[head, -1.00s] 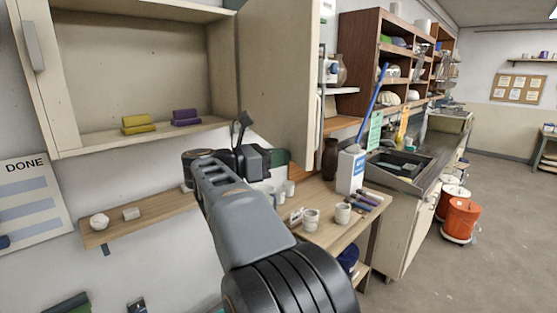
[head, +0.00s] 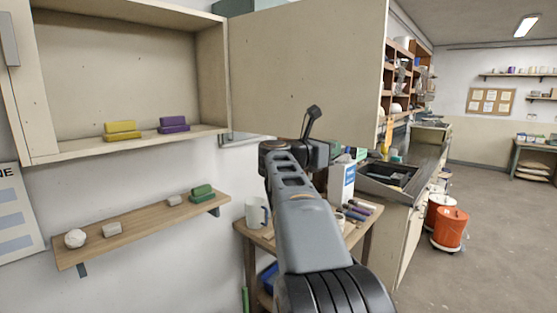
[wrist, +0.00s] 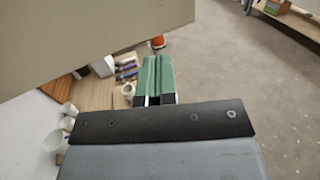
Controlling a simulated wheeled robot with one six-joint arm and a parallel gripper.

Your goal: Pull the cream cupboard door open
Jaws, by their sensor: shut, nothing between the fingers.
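The cream cupboard (head: 130,60) hangs on the wall with its inside in plain view. Its cream door (head: 310,70) is hinged on the right and stands swung wide open, with its broad face showing. It also fills the upper left of the wrist view (wrist: 90,40). My gripper (wrist: 156,62) shows in the wrist view as two green fingers side by side, shut and empty. They are beside and below the door's lower edge in that picture; whether they touch it I cannot tell. In the head view my arm hides the fingertips.
A yellow block (head: 122,131) and a purple block (head: 173,125) are in the cupboard. A wooden shelf (head: 140,232) below holds small objects. A cluttered wooden table and sink (head: 390,178) stand beyond my arm.

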